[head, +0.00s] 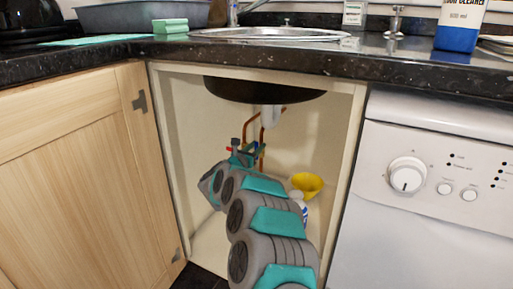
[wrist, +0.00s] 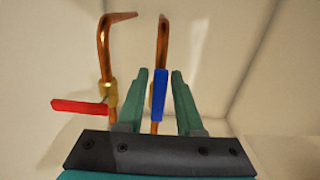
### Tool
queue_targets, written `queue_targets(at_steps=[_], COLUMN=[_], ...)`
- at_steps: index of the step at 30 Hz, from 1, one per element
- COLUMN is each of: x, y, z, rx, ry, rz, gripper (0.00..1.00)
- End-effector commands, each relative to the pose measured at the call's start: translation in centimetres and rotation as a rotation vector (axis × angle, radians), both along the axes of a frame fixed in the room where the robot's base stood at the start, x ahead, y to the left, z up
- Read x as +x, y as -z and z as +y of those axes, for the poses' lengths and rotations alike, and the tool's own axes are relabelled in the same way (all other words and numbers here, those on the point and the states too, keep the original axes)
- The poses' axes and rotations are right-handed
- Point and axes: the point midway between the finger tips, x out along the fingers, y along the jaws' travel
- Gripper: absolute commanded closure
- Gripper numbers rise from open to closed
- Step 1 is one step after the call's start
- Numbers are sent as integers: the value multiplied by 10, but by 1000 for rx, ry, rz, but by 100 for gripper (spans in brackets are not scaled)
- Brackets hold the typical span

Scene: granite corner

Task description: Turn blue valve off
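The blue valve lever (wrist: 159,98) stands upright in the wrist view, in line with its copper pipe (wrist: 163,35). My gripper (wrist: 159,78) is open, with one green finger on each side of the lever. Gaps show between the lever and both fingers, so it is not gripped. The lever's lower end and the valve body are not clearly visible. In the head view my gripper (head: 243,158) is inside the cabinet at the pipes, small and partly hidden by my arm; I cannot make out the blue lever clearly there.
A red lever (wrist: 79,107) points left from a brass valve (wrist: 108,94) beside my left finger. A yellow bowl (head: 306,184) and a partly hidden white container sit right of my arm. The open cabinet door (head: 80,170) is left, the sink basin (head: 262,90) above, a white appliance (head: 430,210) right.

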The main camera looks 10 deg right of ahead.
Motion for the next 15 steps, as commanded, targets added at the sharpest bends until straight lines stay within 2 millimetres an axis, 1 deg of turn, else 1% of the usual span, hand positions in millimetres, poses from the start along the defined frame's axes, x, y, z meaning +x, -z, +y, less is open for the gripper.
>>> queue_targets(at_steps=[1, 6, 9, 15], x=[0, 0, 0, 0], y=[0, 0, 0, 0], z=[0, 0, 0, 0], rx=[0, 0, 0, 0], ry=[0, 0, 0, 0], rz=[0, 0, 0, 0], gripper=[71, 90, 100, 100])
